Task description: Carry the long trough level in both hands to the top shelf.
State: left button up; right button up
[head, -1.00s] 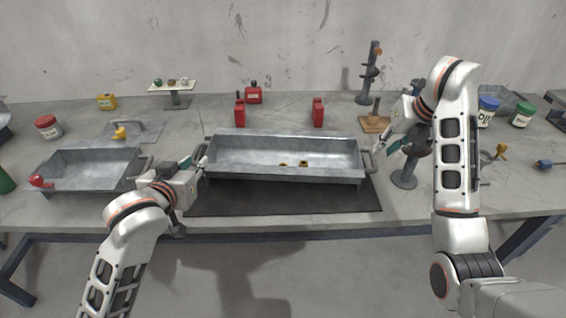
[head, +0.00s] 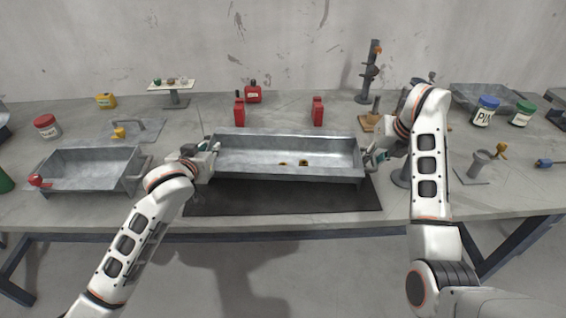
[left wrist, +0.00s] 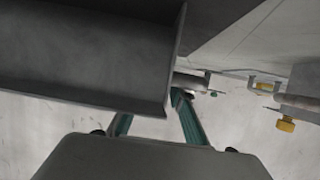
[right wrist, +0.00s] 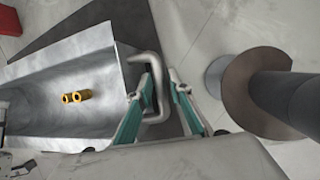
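The long grey metal trough (head: 285,172) sits level on a dark mat at the middle of the table. Two small yellow fittings (head: 292,163) lie in it; they also show in the right wrist view (right wrist: 76,97). My left gripper (head: 214,149) is at the trough's left end. My right gripper (head: 371,156) is at the right end. In the right wrist view its open fingers (right wrist: 158,80) straddle the handle bar (right wrist: 157,62). No shelf is recognisable.
A shorter metal tray (head: 88,180) with a red knob stands at the left. A dark post stand (head: 371,75), a grey cylinder on a plate (head: 477,165) and labelled jars (head: 484,112) are at the right. The dark mat's front (head: 285,200) is bare.

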pick_arm(q)
grip_shut()
pick_arm(e)
grip_shut()
